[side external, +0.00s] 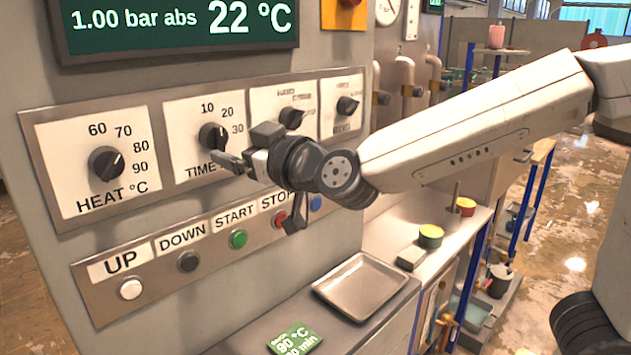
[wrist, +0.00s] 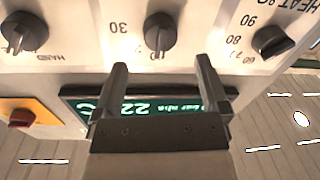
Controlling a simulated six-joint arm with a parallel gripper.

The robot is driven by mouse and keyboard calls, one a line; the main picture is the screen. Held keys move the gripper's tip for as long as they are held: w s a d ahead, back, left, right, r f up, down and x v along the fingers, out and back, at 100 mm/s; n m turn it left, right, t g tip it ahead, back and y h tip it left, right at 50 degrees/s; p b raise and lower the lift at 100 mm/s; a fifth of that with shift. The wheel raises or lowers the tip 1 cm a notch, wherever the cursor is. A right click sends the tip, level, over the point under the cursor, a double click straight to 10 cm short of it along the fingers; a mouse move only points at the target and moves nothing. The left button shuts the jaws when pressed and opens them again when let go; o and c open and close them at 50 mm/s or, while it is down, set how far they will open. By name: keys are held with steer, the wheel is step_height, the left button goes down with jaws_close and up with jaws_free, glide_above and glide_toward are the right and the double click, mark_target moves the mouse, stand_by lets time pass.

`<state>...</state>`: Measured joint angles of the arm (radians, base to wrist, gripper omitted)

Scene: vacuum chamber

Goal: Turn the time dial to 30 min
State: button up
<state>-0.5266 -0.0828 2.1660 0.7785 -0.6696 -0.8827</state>
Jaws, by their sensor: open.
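The time dial (side external: 212,136) is a black knob on a white plate, marked 10, 20 and 30 in view. In the wrist view the time dial (wrist: 160,30) appears upside down, its pale pointer mark seeming to face the 10. My gripper (side external: 238,152) is in front of the panel at the time dial, partly covering its label. In the wrist view my gripper (wrist: 161,68) has its two fingers apart, with nothing between them. The dial lies beyond the fingertips, roughly centred on the gap; no contact shows.
The heat dial (side external: 106,163) is left of the time dial, and two smaller dials, one the nearer (side external: 291,117), are to its right. Below is a button row with a green start button (side external: 238,239). A metal tray (side external: 362,284) lies on the counter; a display (side external: 175,28) is above.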

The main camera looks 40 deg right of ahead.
mark_target(223, 140)
steer(key=shift+w+a, duration=0.2)
steer(key=shift+w, duration=2.5)
jaws_close()
